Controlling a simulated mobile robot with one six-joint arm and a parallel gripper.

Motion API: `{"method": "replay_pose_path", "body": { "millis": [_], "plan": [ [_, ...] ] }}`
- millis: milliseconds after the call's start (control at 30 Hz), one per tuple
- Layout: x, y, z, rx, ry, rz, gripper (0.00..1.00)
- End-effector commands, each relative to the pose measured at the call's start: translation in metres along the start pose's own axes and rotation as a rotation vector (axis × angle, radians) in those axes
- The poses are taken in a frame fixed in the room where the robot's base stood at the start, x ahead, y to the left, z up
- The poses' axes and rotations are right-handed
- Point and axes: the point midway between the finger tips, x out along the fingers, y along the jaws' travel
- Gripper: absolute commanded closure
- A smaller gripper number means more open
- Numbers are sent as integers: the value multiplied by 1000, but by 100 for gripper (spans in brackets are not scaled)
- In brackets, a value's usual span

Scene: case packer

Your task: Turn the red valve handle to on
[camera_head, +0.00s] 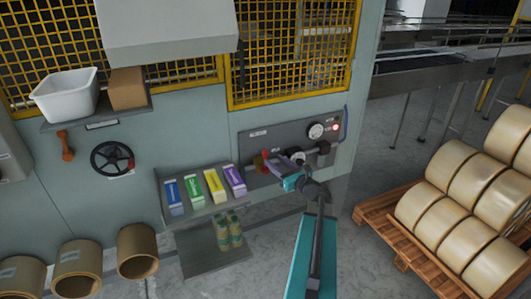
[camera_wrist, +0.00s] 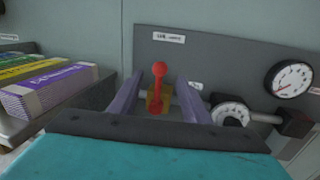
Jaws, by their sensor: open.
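The red valve handle (camera_wrist: 159,84) shows in the wrist view. It stands upright with a ball end on a brass valve body (camera_wrist: 154,104), in front of a grey panel. In the head view the handle (camera_head: 265,155) is small beside the arm's end. My gripper (camera_wrist: 156,84) is open, with one purple finger on each side of the handle. I see a gap between each finger and the handle, and cannot tell how deep the fingers reach. In the head view my gripper (camera_head: 271,164) is at the panel's lower left.
A pressure gauge (camera_wrist: 288,79) and a round dial (camera_wrist: 231,115) sit right of the valve. A shelf (camera_head: 205,205) with several coloured boxes is to the left. A black handwheel (camera_head: 111,158) is further left. A pallet of rolls (camera_head: 405,250) stands at right.

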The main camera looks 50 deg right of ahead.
Motion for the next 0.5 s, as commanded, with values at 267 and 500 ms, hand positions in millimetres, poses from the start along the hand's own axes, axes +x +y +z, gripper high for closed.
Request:
{"method": "replay_pose_path", "body": {
  "millis": [267,500],
  "plan": [
    [34,-1,1,0,0,1,57],
    [59,-1,1,0,0,0,57]
  ]
}}
